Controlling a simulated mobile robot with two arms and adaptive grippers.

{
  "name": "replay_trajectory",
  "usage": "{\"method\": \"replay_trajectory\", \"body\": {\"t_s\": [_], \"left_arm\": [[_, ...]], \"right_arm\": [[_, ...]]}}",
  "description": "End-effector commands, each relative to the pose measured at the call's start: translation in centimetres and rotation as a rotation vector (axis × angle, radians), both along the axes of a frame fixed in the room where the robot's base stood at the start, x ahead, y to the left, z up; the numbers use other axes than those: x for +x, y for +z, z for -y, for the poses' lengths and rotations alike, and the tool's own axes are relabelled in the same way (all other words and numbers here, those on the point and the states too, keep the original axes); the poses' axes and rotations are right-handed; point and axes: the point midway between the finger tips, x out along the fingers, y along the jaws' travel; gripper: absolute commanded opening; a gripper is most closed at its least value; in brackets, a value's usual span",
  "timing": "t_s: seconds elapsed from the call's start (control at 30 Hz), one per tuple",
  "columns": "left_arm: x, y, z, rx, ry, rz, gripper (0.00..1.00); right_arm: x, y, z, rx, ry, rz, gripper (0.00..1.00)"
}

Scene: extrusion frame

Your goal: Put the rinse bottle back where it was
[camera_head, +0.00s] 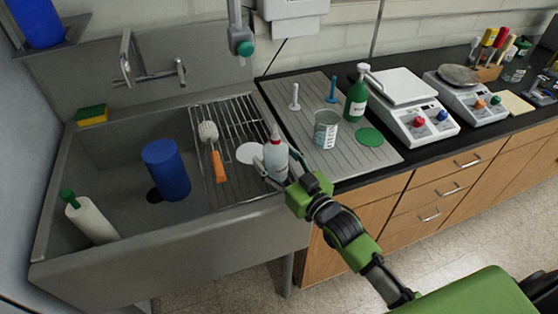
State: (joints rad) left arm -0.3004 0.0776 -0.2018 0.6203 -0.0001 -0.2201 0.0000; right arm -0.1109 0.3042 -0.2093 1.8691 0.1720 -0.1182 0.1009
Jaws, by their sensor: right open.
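A white rinse bottle (275,157) with a red top stands upright at the right edge of the wire rack (232,118), by the ribbed drainboard. My right gripper (274,171) is open at the bottle, with its fingers around the lower body; whether they touch it I cannot tell. The bottle's base is partly hidden by the gripper. My left gripper is not in view.
The sink (120,150) holds a blue cylinder (168,172) and a leaning white bottle (90,221) with a green cap. An orange-handled brush (218,166) lies on the rack. A beaker (326,128), green bottle (356,98) and green disc (369,137) are on the drainboard.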

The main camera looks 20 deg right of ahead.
Motion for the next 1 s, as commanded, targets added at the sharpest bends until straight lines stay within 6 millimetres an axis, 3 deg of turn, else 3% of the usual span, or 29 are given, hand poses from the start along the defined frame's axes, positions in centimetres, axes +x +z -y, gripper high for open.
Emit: {"method": "replay_trajectory", "body": {"t_s": [0.17, 0.63, 1.0], "left_arm": [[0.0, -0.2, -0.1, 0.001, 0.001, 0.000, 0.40], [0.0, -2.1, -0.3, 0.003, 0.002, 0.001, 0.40], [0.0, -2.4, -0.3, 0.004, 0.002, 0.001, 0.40]], "right_arm": [[-1.2, 0.0, 0.4, -0.001, -0.001, -0.002, 0.59], [-9.6, 0.0, 2.7, -0.002, 0.000, -0.003, 0.59], [-11.6, 0.3, 3.2, 0.000, 0.000, 0.000, 0.59]]}}
